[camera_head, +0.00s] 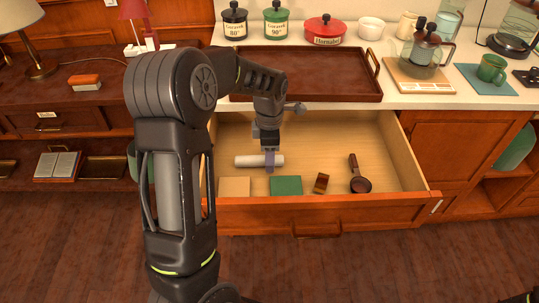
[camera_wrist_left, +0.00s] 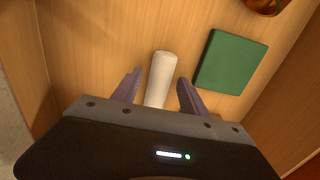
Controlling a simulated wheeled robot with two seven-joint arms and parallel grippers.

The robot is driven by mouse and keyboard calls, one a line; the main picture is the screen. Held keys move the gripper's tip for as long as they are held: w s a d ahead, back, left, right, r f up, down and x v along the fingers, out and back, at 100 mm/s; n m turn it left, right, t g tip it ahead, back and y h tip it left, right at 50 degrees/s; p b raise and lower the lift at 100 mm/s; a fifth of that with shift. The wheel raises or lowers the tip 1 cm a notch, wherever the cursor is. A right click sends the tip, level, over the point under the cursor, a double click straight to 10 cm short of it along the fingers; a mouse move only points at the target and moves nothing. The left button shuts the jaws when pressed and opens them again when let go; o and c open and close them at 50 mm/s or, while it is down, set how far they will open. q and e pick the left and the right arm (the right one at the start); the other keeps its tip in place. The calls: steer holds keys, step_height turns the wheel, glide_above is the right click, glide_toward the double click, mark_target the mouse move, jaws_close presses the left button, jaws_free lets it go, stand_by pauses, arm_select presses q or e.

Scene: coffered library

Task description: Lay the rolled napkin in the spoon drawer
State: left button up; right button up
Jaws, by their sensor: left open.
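The rolled napkin (camera_head: 246,161), a white cylinder, lies inside the open drawer (camera_head: 330,213) on its wooden floor, left of the middle. My left gripper (camera_head: 269,162) is down in the drawer at the napkin's right part, jaws open. In the left wrist view the napkin (camera_wrist_left: 163,68) lies between the two spread fingers (camera_wrist_left: 157,82), with its near end hidden by the gripper body. I cannot tell whether a finger touches it. A dark spoon-like scoop (camera_head: 360,184) lies at the right of the drawer. My right gripper is not visible.
A brown tray (camera_head: 310,75) rests on the counter above.

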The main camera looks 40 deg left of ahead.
arm_select(q)
step_height(320, 180, up, 12)
steer(key=p, duration=0.1)
steer(key=shift+r, duration=0.15)
stand_by(0.4)
stand_by(1.5)
